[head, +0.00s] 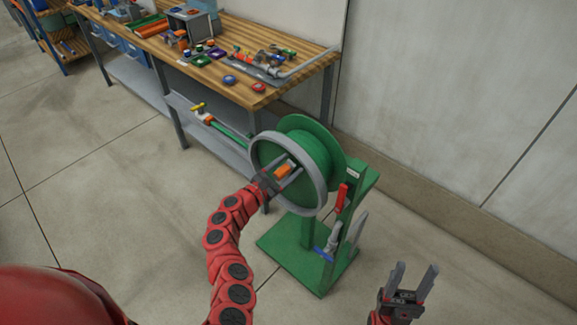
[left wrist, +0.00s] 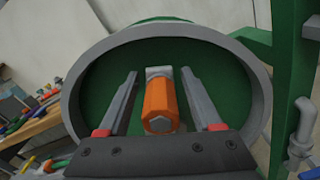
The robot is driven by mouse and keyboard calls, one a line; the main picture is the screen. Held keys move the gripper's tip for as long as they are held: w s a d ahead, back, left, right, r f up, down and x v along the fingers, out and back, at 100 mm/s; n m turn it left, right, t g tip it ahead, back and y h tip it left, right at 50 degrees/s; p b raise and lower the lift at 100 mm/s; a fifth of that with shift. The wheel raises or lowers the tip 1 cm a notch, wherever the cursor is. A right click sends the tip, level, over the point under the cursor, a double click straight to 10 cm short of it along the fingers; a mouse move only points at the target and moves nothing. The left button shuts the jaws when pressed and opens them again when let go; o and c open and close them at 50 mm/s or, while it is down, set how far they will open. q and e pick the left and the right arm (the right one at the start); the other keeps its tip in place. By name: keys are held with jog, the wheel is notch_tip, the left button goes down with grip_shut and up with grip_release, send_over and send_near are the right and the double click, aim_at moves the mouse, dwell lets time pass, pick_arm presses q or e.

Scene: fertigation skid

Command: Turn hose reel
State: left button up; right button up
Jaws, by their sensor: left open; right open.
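The hose reel has a green drum (head: 309,146) with a grey rim (head: 318,196) on a green stand (head: 304,226). An orange handle (head: 285,169) sticks out from the reel's face. In the left wrist view the orange handle (left wrist: 159,104) lies between the two fingers of my left gripper (left wrist: 160,100), with a gap on each side. My left gripper also shows at the reel's face in the head view (head: 282,175) and is open. My right gripper (head: 411,279) is open and empty, to the right of the stand and apart from it.
A wooden workbench (head: 220,90) with fittings and coloured parts stands behind and left of the reel. A red lever (head: 341,197) and a grey pipe (head: 334,240) sit on the stand's right side. A wall (head: 440,90) runs behind. The floor (head: 110,200) at left is clear.

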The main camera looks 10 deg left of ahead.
pick_arm(q)
jog(key=shift+c, duration=0.2)
grip_shut()
dwell(1.3)
